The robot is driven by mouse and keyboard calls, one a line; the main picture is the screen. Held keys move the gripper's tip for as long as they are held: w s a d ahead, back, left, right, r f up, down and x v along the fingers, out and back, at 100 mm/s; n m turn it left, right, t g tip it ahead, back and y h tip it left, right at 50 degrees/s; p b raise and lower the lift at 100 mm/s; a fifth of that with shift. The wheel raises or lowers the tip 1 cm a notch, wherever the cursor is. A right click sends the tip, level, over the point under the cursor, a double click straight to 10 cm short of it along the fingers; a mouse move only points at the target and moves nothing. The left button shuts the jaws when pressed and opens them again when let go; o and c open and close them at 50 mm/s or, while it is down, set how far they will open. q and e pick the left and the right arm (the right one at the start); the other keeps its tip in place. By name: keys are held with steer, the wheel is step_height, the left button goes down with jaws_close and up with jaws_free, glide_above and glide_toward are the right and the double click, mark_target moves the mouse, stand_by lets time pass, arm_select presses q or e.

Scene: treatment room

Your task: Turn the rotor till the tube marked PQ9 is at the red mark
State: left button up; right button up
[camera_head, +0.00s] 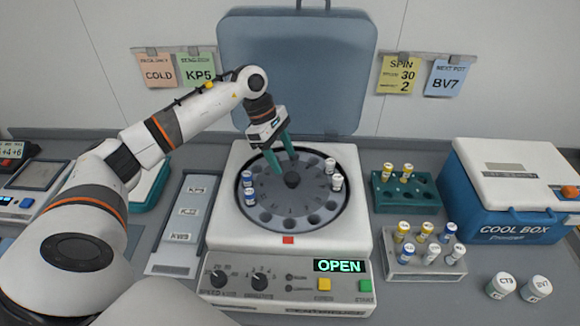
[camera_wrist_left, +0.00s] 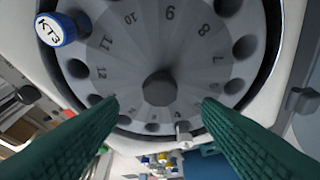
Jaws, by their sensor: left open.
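The centrifuge rotor (camera_head: 300,205) is a grey numbered disc with a dark hub (camera_head: 292,180), under a raised lid. In the left wrist view a blue-rimmed cap reads KT3 (camera_wrist_left: 54,30); I cannot read PQ9 anywhere. My left gripper (camera_head: 281,163) is open above the rotor, its green fingers spread around the hub's sides in the left wrist view (camera_wrist_left: 158,106). My right gripper is not in view.
The raised lid (camera_head: 290,70) stands behind the rotor. A green rack (camera_head: 405,192) and a grey rack (camera_head: 425,265) with tubes stand at the right, beside a blue cool box (camera_head: 500,205). The panel display (camera_head: 340,266) reads OPEN.

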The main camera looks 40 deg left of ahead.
mark_target(291, 176)
arm_select(q)
steer(key=p+x, duration=0.1)
steer(key=x, duration=0.3)
steer(key=shift+d+f+p, duration=0.1)
steer(key=shift+d+p, duration=0.05)
steer(key=shift+p, duration=0.15)
steer(key=shift+w+d+f, duration=0.1)
steer(key=shift+d+f, duration=0.15)
steer(key=shift+f, duration=0.45)
jaws_close()
